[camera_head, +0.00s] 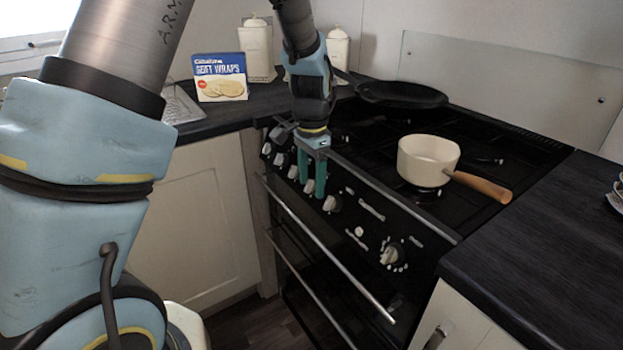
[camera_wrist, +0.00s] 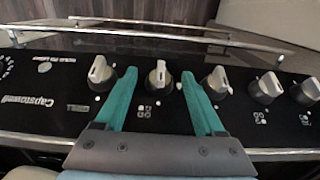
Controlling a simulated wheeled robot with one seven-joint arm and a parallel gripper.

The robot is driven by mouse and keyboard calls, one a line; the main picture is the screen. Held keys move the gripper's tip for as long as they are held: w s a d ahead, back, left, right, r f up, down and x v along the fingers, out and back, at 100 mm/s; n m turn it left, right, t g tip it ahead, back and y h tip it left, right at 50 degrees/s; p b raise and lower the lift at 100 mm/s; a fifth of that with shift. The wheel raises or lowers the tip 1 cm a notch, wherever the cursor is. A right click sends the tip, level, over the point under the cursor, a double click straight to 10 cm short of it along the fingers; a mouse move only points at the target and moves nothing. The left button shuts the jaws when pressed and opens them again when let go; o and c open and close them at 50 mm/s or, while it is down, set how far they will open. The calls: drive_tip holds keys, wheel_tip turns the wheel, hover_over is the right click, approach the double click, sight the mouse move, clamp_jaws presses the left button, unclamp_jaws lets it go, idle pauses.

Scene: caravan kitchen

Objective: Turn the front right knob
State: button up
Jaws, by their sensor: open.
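A row of white-and-silver knobs runs along the black front panel (camera_head: 366,213) of the range cooker. My gripper (camera_head: 312,188) is open in front of this row, its two teal fingers pointing down. In the wrist view my gripper (camera_wrist: 158,73) has one knob (camera_wrist: 160,80) showing between its spread fingers, with no clear contact. Another knob (camera_wrist: 100,74) is just outside the left finger, and it shows in the head view as the knob (camera_head: 331,204) right of my gripper. A further knob (camera_wrist: 217,82) is beside the right finger. I cannot read which knob is the front right one.
A lone knob (camera_head: 391,254) sits farther right on the panel. A cream saucepan (camera_head: 428,160) and a dark pan (camera_head: 400,94) stand on the hob. Oven handle rails (camera_head: 330,252) project below the knobs. Worktops flank the cooker; a wraps box (camera_head: 220,78) stands at the back left.

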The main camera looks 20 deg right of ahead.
clamp_jaws()
idle(0.6)
